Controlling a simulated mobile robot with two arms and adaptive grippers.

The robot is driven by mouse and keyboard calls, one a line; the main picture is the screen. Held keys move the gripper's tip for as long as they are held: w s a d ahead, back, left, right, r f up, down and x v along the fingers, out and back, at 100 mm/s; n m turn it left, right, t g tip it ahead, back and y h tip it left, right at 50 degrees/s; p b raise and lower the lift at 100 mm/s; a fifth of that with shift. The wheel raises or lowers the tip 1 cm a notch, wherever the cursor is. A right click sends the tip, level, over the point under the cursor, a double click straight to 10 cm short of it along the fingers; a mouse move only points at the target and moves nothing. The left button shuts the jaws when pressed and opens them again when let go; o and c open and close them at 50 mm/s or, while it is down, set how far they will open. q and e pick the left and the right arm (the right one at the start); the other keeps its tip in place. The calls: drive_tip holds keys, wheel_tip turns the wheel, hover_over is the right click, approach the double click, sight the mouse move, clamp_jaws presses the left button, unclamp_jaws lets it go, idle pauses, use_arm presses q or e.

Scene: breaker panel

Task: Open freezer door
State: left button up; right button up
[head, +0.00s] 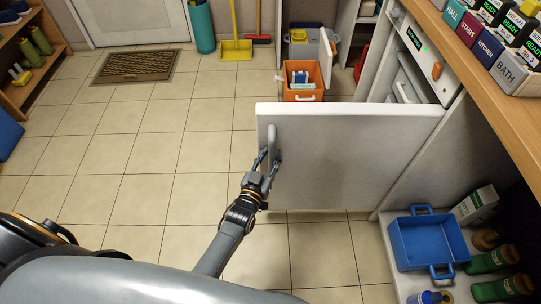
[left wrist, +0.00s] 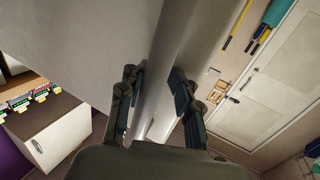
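The white freezer door (head: 345,160) stands swung out from the freezer (head: 410,75) on the right, with pale parts of the interior showing behind it. Its grey bar handle (head: 270,142) is near the door's free left edge. My left gripper (head: 268,160) is at the handle, one finger on each side. In the left wrist view the handle (left wrist: 178,55) runs between the fingers of my left gripper (left wrist: 157,85), which look closed on it. The exact contact is partly hidden. My right gripper is in neither view.
An orange bin (head: 304,88) stands on the floor behind the door. A wooden counter (head: 500,85) with several labelled boxes runs along the right. A blue tray (head: 428,243) and green bottles sit on a low shelf below. The tiled floor left of the door is clear.

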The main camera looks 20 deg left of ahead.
use_arm(q)
drive_tip(key=shift+s+f, duration=0.1)
drive_tip(key=shift+s, duration=0.15)
drive_tip(key=s, duration=1.1)
drive_tip(key=shift+s+a, duration=0.3)
drive_tip(key=shift+a, duration=0.1)
drive_tip(key=shift+d, duration=0.1)
